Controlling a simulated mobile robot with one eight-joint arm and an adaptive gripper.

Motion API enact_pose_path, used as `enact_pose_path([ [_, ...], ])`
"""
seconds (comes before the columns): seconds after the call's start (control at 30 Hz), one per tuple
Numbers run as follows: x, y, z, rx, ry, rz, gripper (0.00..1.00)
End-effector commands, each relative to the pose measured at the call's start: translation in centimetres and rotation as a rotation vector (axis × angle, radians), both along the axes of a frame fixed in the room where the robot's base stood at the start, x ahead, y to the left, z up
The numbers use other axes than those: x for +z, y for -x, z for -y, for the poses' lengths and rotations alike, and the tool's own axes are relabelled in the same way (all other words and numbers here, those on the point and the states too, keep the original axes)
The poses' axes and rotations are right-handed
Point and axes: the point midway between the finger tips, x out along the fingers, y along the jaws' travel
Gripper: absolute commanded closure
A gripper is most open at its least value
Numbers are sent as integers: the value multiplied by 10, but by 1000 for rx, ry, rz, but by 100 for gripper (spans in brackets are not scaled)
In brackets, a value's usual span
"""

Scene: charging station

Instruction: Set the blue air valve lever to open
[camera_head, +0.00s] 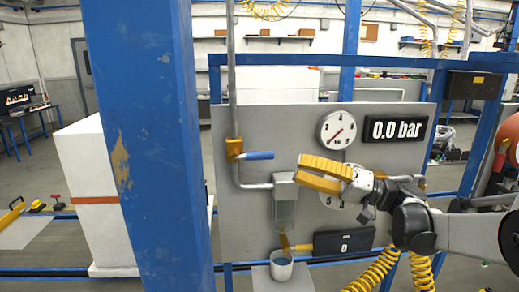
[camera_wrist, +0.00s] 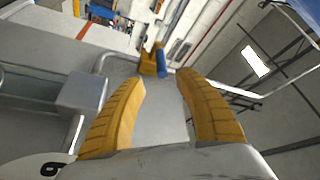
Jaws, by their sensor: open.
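The air valve (camera_head: 234,150) is a yellow body on a vertical grey pipe at the left of the panel. Its blue lever (camera_head: 260,155) points right, roughly horizontal and across the pipe. My gripper (camera_head: 302,172) is open and empty, to the right of the lever's end and slightly lower in the head view, apart from it. In the wrist view, the blue lever (camera_wrist: 161,61) and yellow valve body (camera_wrist: 147,64) lie beyond the gap between the two yellow fingers (camera_wrist: 160,80).
A round gauge (camera_head: 337,130) and a display (camera_head: 394,129) reading 0.0 bar are on the grey panel (camera_head: 257,215). A grey box (camera_head: 285,188) joins the pipe below the lever. A cup (camera_head: 281,268) stands below. A blue post (camera_head: 145,140) rises left of the panel.

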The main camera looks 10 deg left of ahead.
Motion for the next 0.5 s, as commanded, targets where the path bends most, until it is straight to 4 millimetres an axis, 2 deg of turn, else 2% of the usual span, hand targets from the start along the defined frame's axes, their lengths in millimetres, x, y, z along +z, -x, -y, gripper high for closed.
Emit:
enact_pose_path([
  [0.17, 4, -2, -21, 4, -5, 3, 60],
  [0.5, 18, -10, -84, 3, -4, 1, 60],
])
